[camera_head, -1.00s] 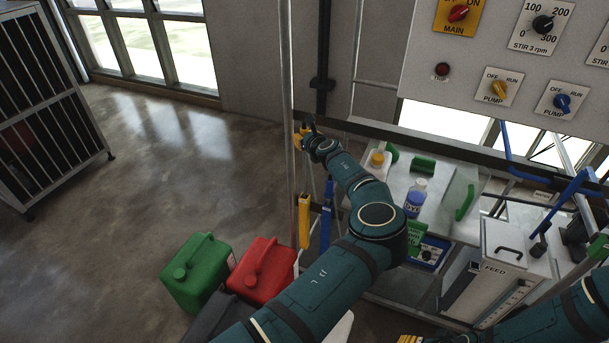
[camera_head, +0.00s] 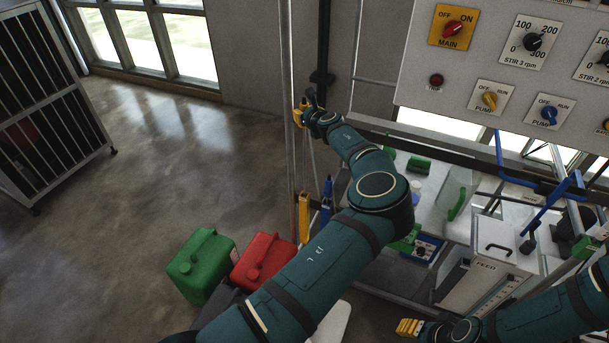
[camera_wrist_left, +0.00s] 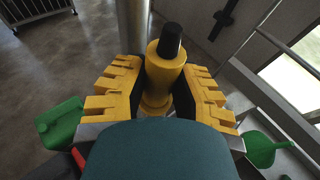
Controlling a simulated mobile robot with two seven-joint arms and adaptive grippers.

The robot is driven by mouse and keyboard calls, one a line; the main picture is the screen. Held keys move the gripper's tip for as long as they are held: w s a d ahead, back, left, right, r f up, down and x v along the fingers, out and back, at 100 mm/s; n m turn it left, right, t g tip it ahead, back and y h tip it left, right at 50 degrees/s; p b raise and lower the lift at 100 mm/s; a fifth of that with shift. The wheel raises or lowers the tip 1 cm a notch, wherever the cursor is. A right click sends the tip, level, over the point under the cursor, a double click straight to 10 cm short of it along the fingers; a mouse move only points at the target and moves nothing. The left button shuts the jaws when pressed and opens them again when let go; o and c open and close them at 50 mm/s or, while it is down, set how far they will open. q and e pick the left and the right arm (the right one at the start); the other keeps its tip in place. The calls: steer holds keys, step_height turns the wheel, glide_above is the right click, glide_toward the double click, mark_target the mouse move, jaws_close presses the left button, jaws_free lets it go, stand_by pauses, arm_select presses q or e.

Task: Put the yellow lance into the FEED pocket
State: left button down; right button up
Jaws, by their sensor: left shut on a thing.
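My left gripper (camera_head: 303,112) is shut on the yellow lance (camera_wrist_left: 165,72), beside the upright metal post. In the left wrist view the lance's yellow body and black tip stand between the two ridged yellow fingers. Its lower part is hidden there. In the head view a yellow upright piece (camera_head: 304,218) is below the gripper; I cannot tell whether it joins the lance. A white unit marked FEED (camera_head: 486,267) stands at the right; I cannot make out its pocket. My right gripper (camera_head: 408,327) shows only yellow finger parts at the lower edge, left of its arm.
A blue upright piece (camera_head: 327,199) stands beside the yellow one. Green (camera_head: 201,265) and red (camera_head: 264,261) canisters are at lower left. A control panel (camera_head: 455,85) hangs at upper right. Blue bent bars (camera_head: 550,183) rise near the FEED unit.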

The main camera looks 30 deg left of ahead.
arm_select(q)
step_height(320, 180, up, 8)
steer(key=p, duration=0.4)
steer(key=shift+f, duration=0.1)
steer(key=shift+r, duration=1.25)
